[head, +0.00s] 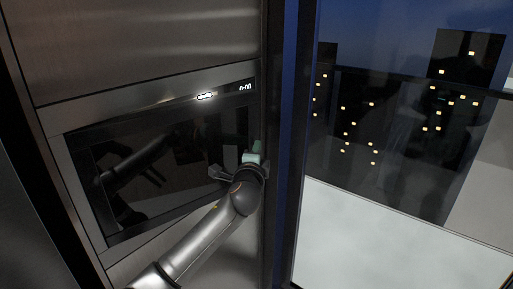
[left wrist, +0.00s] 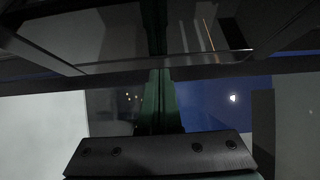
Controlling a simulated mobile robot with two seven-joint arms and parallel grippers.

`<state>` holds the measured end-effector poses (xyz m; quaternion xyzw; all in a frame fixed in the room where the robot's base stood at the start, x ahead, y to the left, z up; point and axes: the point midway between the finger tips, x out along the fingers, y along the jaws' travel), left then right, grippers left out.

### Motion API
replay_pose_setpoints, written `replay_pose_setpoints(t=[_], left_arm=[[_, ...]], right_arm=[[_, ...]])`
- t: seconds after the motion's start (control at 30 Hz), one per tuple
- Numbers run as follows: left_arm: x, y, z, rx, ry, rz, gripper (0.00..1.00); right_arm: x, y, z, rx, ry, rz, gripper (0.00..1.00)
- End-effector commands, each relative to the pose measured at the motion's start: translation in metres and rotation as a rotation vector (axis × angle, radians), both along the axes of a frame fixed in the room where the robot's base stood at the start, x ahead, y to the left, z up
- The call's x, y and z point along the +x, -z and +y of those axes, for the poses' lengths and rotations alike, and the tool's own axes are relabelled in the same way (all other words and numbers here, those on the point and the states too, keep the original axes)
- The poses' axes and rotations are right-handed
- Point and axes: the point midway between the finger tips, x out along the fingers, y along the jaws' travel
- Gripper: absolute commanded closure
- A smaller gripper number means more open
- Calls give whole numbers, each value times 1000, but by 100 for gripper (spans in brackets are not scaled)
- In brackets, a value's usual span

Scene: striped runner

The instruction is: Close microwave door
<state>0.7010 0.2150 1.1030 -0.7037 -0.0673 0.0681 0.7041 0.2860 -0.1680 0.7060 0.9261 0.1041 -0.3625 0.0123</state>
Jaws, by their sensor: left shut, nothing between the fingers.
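The microwave (head: 140,122) is built into a metal cabinet front at the left of the head view. Its dark glass door (head: 165,195) looks flush or nearly flush with the frame; I cannot tell whether it is fully shut. My left gripper (head: 252,158), with green fingers, is at the door's right edge, touching or very close to it. The gripper is shut and empty. In the left wrist view the closed fingers (left wrist: 160,90) point at a dark reflective panel with a bright edge strip. My right gripper is in neither view.
A lit display reading 0:00 (head: 246,87) is above the door. Metal cabinet panels (head: 130,45) surround the microwave. A dark window frame (head: 285,140) stands just right of my gripper, with tall glass (head: 400,110) and a night view beyond.

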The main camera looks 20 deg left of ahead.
Motion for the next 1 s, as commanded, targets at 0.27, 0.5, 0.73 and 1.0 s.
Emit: replay_pose_setpoints(t=[0.27, 0.5, 0.73, 1.0], left_arm=[[1, 0, 2, -1, 0, -1, 100], [10, 1, 13, 0, -35, -3, 100], [37, 0, 56, 1, -127, -1, 100], [53, 0, 87, -1, -125, -1, 100]], right_arm=[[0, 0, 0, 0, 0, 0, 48], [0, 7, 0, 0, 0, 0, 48], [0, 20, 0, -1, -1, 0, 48], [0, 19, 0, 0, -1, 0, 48]])
